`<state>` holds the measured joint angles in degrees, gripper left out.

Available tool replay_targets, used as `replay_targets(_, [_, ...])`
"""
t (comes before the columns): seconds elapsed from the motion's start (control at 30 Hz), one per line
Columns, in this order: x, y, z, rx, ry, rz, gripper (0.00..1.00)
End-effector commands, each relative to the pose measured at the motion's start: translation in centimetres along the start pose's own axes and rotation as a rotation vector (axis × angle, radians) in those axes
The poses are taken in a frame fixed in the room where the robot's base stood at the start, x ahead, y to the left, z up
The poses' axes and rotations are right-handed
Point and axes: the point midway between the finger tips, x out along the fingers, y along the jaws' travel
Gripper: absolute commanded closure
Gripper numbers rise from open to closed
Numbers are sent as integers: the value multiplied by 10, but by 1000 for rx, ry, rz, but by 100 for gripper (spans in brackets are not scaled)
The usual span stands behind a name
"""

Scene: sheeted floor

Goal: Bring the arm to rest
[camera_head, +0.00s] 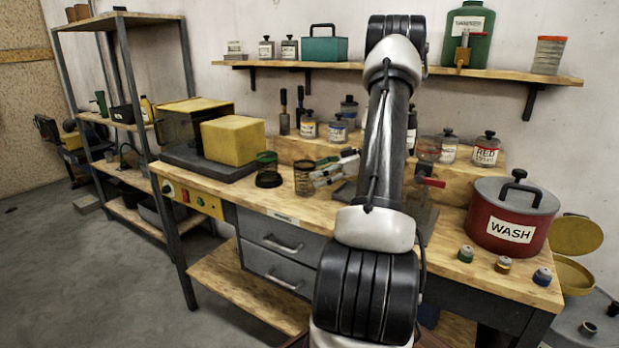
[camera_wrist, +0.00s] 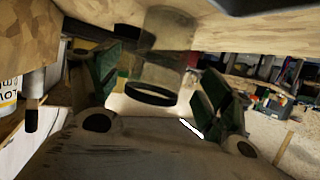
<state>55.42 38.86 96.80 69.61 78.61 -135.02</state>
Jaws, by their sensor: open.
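My arm rises in the middle of the head view and folds over the workbench (camera_head: 450,235). My gripper (camera_head: 325,170) shows partly behind the arm, low over the bench top, its green-padded fingers apart. In the wrist view my gripper (camera_wrist: 160,95) is open, with one green-padded finger on each side. A clear jar with a dark rim (camera_head: 303,179) stands just left of the fingers in the head view. In the wrist view, which looks upside down, the clear jar (camera_wrist: 165,62) shows between the fingers. Whether they touch it I cannot tell.
A red WASH pot (camera_head: 512,216) and several small capped pots stand at the right. A yellow block (camera_head: 233,141) is at the left. A shelf (camera_head: 490,73) runs above the bench. Floor at left is open.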

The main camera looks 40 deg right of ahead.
Motion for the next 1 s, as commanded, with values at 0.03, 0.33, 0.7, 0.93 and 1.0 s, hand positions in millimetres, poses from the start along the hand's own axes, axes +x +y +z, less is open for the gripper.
replay_targets(0.03, [-9,1,0,0,0,4,20])
replay_targets(0.33, [-29,0,0,0,0,1,20])
replay_targets(0.7, [-28,0,0,0,0,0,20])
replay_targets(0.93, [-20,-11,-7,38,-30,-23,20])
replay_targets(1.0, [-13,-21,-13,81,-62,-41,20])
